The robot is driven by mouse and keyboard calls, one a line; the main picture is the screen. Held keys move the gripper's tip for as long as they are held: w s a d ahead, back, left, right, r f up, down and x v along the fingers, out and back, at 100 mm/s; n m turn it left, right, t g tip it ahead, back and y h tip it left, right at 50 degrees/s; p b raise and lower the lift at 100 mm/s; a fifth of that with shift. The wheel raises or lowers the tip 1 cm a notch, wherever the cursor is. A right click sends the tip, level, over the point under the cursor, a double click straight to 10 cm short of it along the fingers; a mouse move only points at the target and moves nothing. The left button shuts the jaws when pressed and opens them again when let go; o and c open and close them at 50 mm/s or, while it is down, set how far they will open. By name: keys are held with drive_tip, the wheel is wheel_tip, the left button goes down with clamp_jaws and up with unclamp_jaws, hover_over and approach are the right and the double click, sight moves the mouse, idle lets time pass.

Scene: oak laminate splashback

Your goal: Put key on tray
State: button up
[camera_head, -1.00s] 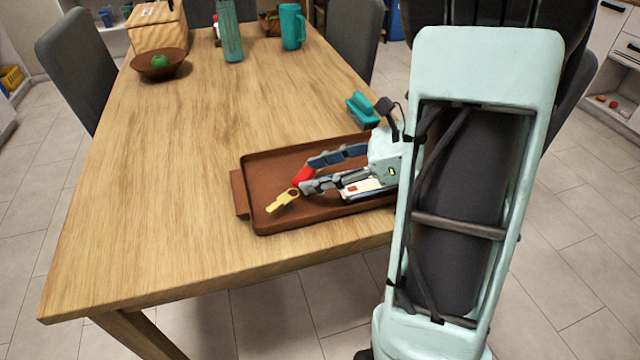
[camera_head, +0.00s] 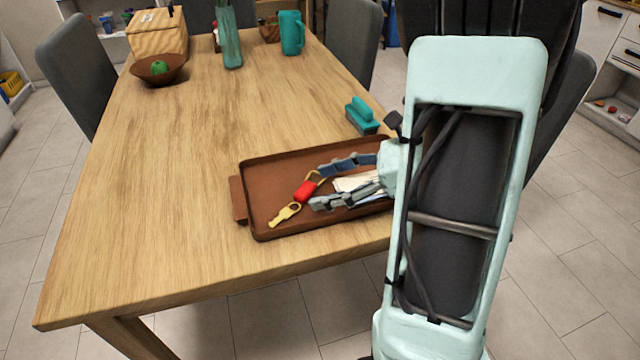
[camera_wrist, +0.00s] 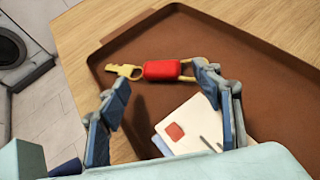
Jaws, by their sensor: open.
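The key (camera_head: 285,214) is yellow with a red tag (camera_head: 305,191) and a yellow loop. It lies on the brown tray (camera_head: 262,170), near the tray's left part. In the wrist view the key (camera_wrist: 125,71) and its red tag (camera_wrist: 162,70) lie flat-looking on the tray (camera_wrist: 215,35), beyond my fingertips. My gripper (camera_head: 322,184) is open over the tray, its fingers apart and holding nothing. In the wrist view my gripper (camera_wrist: 160,92) has one finger close to the loop end; I cannot tell whether they touch.
White papers (camera_wrist: 190,125) with a red mark lie on the tray under my gripper. A teal brush-like object (camera_head: 361,115) stands on the table behind the tray. A bowl with a green fruit (camera_head: 158,69), a vase and a teal mug (camera_head: 291,33) are farther back. The table's left half is clear.

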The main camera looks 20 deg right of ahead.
drive_tip(key=p+v, duration=0.2)
drive_tip(key=v, duration=0.8)
drive_tip(key=shift+d, duration=0.15)
